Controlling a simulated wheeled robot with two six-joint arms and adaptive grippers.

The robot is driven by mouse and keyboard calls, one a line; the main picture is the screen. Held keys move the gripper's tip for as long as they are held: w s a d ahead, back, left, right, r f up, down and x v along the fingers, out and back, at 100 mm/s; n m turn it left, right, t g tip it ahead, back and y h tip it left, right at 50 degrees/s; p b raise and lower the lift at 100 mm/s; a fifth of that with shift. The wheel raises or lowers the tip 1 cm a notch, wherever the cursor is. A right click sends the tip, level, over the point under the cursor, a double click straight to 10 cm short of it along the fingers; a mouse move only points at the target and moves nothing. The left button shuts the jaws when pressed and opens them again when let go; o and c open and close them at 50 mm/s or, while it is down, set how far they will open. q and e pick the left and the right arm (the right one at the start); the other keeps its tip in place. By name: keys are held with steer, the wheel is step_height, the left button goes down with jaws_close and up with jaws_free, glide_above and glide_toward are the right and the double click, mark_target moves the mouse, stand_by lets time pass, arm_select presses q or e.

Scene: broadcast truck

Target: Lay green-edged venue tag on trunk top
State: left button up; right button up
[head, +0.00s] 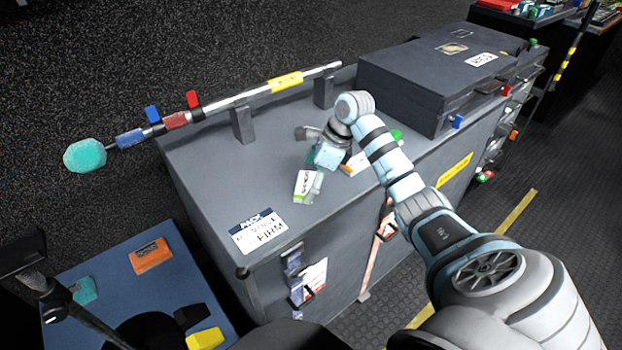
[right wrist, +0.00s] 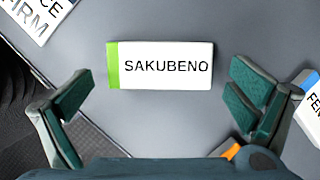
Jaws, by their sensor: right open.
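The green-edged venue tag (right wrist: 165,66) is white, reads SAKUBENO and has a green strip on its left end. It lies flat on the grey trunk top (right wrist: 150,120) in the right wrist view. In the head view the tag (head: 302,187) is partly covered by my right gripper (head: 314,182) on the trunk top (head: 205,165). My right gripper is open; its fingers (right wrist: 162,98) are spread wide to either side of the tag, and nothing is held. My left gripper is not in view.
A white label (head: 258,231) is on the trunk's front corner. A blue-edged tag (right wrist: 309,95) lies to the right. A pole with a teal tip (head: 230,104) rests on supports along the back. A grey case (head: 430,85) stands to the right. A blue surface (head: 115,270) holds several small items.

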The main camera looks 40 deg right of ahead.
steer(key=shift+r, duration=0.3)
steer(key=p+v, duration=0.3)
steer(key=v, duration=0.8)
steer(key=shift+s+r, duration=0.15)
steer(key=shift+r, duration=0.2)
steer(key=shift+d, duration=0.15)
